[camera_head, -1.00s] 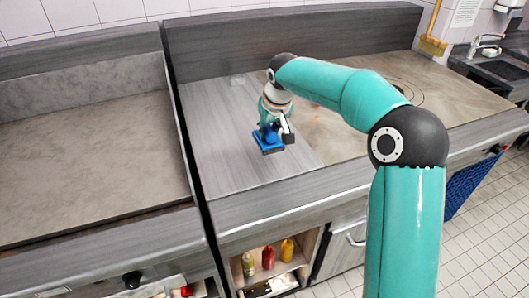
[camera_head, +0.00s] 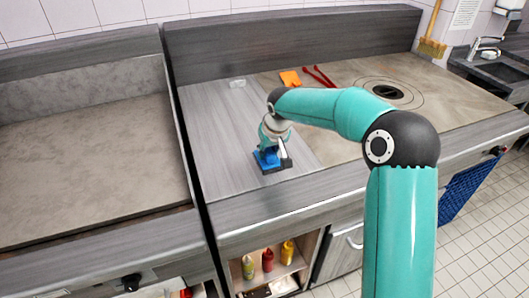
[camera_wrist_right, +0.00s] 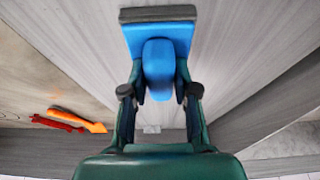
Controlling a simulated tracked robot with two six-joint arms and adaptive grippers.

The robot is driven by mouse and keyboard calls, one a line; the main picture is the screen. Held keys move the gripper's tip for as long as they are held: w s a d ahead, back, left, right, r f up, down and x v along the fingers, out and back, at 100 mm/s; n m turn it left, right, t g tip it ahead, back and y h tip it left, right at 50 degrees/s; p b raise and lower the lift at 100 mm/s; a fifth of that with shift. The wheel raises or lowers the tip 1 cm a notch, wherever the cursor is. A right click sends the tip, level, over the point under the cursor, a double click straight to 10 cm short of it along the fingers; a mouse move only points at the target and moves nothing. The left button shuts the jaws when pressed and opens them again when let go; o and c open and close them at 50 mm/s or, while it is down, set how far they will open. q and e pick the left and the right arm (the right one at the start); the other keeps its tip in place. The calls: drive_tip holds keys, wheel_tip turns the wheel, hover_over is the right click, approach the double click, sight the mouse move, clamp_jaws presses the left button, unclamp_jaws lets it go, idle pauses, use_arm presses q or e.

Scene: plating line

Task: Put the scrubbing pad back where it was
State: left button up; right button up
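The scrubbing pad (camera_head: 264,161) is blue with a raised handle and a dark grey underside. It is at the grey counter section left of the cooktop, near the front edge. In the right wrist view the scrubbing pad (camera_wrist_right: 158,30) shows at the top, its rounded handle between my two fingers. My right gripper (camera_head: 273,152) is shut on this handle, and it also shows in the right wrist view (camera_wrist_right: 160,80). Whether the pad touches the counter or hangs just above it, I cannot tell. My left gripper is not in view.
An orange scraper (camera_head: 290,78) and red tongs (camera_head: 319,77) lie at the back of the cooktop. A small pale item (camera_head: 237,82) lies at the back of the grey counter. A round burner (camera_head: 384,92) is at the right. Bottles (camera_head: 268,259) stand on the shelf below.

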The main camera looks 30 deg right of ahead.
drive_tip(key=o, duration=0.3)
drive_tip(key=v, duration=1.2)
drive_tip(key=shift+a, duration=0.1)
drive_tip(key=shift+s, duration=0.1)
